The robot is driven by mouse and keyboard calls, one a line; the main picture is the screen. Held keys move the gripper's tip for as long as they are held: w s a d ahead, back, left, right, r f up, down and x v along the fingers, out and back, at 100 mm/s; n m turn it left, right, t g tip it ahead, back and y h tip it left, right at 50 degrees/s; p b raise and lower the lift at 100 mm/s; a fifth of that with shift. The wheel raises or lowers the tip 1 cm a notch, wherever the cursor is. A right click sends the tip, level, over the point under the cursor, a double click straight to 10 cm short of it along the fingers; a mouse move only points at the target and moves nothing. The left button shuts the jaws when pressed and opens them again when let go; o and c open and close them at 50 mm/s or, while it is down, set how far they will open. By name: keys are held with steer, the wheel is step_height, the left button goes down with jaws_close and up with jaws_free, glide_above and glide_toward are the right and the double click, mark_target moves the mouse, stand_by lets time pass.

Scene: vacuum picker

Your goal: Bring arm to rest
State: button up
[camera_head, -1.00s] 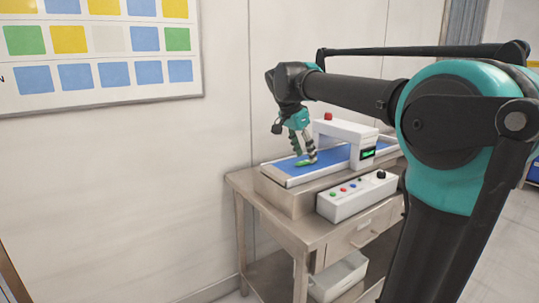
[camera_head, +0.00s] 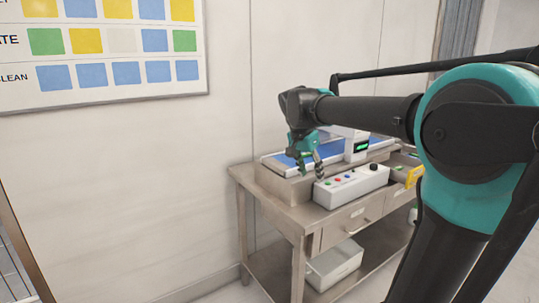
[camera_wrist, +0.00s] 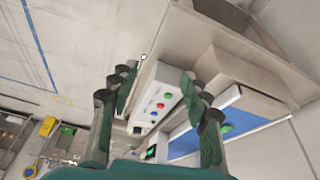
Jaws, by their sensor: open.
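My gripper (camera_head: 310,170) hangs fingers-down in front of the blue belt machine, above the front of the steel table. In the wrist view my gripper (camera_wrist: 160,95) has its fingers spread wide, with nothing held between them. The white control box (camera_wrist: 165,98) with red, green and blue buttons shows between the fingers. It also shows in the head view (camera_head: 350,188), just right of the fingertips. A small green item (camera_wrist: 227,128) lies on the blue belt (camera_wrist: 185,146), partly beside the right finger.
The steel table (camera_head: 290,208) stands against the wall, with a white bin (camera_head: 335,264) on its lower shelf. A yellow object (camera_head: 415,176) shows at the table's right end. A board of coloured squares (camera_head: 110,50) hangs at the left. Floor at the right is clear.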

steer(key=s+d+f+n+y, duration=0.1)
steer(key=s+d+f+n, duration=0.2)
steer(key=s+f, duration=0.7)
steer(key=s+d+f+n+t+y, duration=0.1)
steer(key=s+f+n, duration=0.5)
steer(key=f, duration=1.1)
steer(key=s+d+y, duration=0.1)
steer(key=s, duration=0.3)
steer(key=shift+s+d+t, duration=0.25)
steer(key=shift+d+t, duration=0.05)
steer(key=shift+d, duration=0.1)
